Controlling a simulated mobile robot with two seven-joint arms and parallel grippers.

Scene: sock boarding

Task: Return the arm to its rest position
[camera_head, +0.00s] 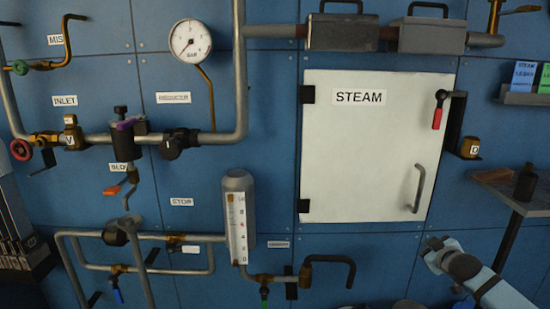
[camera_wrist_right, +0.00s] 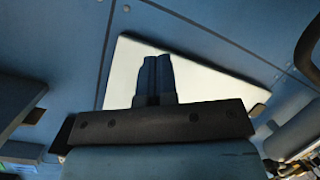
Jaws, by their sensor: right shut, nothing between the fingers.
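My right arm comes in from the lower right of the head view. Its gripper (camera_head: 434,244) is in front of the blue wall, below the lower right corner of the white STEAM door (camera_head: 364,150) and apart from its handle (camera_head: 417,188). In the right wrist view the two dark fingers (camera_wrist_right: 157,70) are together, with nothing between them. Behind them is a white panel (camera_wrist_right: 200,82), seen at a slant. The STEAM door looks closed. My left gripper is not in either view.
Pipes and valves fill the left wall, with a pressure gauge (camera_head: 190,40) and a level gauge (camera_head: 237,228). A shelf (camera_head: 512,190) with a dark bottle (camera_head: 525,182) juts out above my right arm.

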